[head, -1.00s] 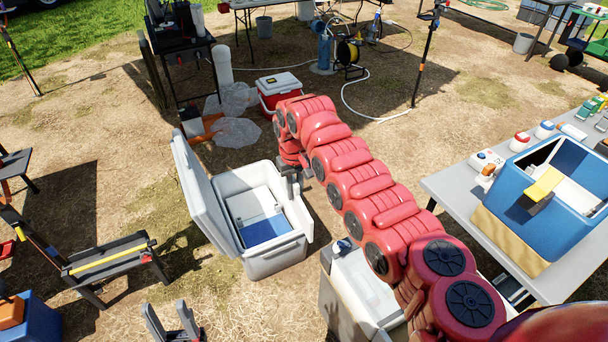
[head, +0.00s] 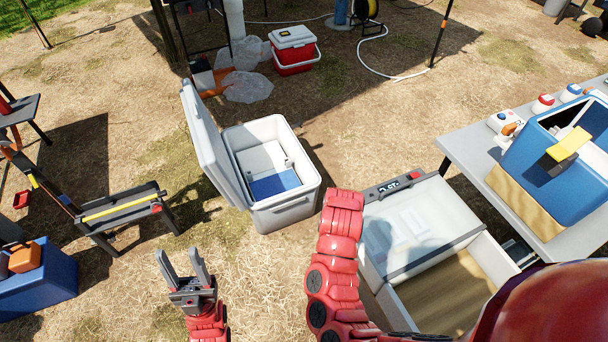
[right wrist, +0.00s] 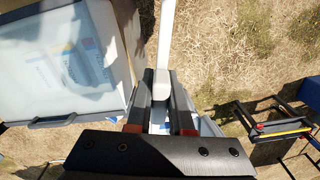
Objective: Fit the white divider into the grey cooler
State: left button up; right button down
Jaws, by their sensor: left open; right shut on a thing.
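The grey cooler (head: 285,213) stands open on the ground in the head view. Its lid (head: 212,145) is swung up on the left, and a blue panel (head: 274,185) lies inside its pale interior. In the right wrist view, my right gripper (right wrist: 161,85) is shut on a narrow white piece (right wrist: 166,35), which looks like the white divider seen edge-on. My right gripper and the divider are not visible in the head view, where my red arm covers part of the scene. My left gripper (head: 180,262) is open and empty, in front of the cooler and to its left.
A pale-lidded box (head: 425,225) stands right of the cooler, and it also shows in the right wrist view (right wrist: 105,95). A table (head: 465,150) with a blue cooler (head: 535,165) is farther right. A black bench (head: 125,212) stands left.

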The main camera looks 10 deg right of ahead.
aim_at(269, 172)
jog(key=i+j, duration=0.45)
jog(key=i, duration=0.25)
jog(key=i+j+z, duration=0.1)
jog(key=i+j, duration=0.3)
jog(key=i, duration=0.3)
jog(key=i+j, duration=0.5)
jog(key=i, duration=0.15)
jog(key=l+z, duration=0.05)
